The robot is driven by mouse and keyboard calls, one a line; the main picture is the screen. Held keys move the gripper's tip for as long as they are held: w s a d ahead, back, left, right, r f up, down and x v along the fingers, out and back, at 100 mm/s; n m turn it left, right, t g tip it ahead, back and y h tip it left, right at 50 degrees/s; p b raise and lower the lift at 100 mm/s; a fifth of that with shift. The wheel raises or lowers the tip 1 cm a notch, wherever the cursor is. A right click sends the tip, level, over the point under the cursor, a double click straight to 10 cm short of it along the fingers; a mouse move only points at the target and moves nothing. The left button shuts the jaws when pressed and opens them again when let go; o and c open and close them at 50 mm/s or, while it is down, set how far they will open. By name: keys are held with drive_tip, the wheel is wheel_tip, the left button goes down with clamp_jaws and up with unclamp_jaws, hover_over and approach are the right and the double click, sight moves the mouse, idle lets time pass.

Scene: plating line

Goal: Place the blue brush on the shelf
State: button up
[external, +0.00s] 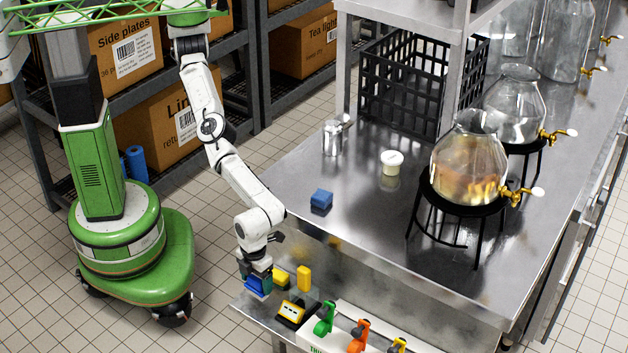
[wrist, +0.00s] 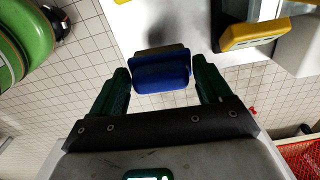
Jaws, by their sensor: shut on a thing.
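My gripper (external: 257,274) points down at the near left corner of the metal table. It is shut on the blue brush (external: 258,288). In the wrist view the brush (wrist: 162,72) is a dark blue block between the two green fingertips (wrist: 162,86). It is held beside the low ledge (external: 262,310) in front of the table; whether it touches the ledge cannot be told. Another blue block (external: 320,199) lies on the metal table top. A metal shelf (external: 400,8) stands above the table, only partly in view.
Yellow blocks (external: 304,278), a yellow-black device (external: 291,313) and green (external: 325,318) and orange (external: 359,336) tools crowd the ledge. On the table (external: 360,240) are a white-lidded jar (external: 391,163), a metal shaker (external: 332,138), a black crate (external: 400,90) and glass dispensers (external: 468,165). The table's front left is clear.

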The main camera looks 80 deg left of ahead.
sight(257, 287)
drive_tip(key=shift+f+b, duration=0.85)
drive_tip(key=shift+f, duration=0.7)
drive_tip(key=shift+f, duration=0.1)
drive_tip(key=o, duration=1)
wheel_tip(257, 287, up, 12)
drive_tip(key=p, duration=0.8)
drive_tip(key=shift+p, duration=0.4)
drive_tip(key=shift+s, duration=0.1)
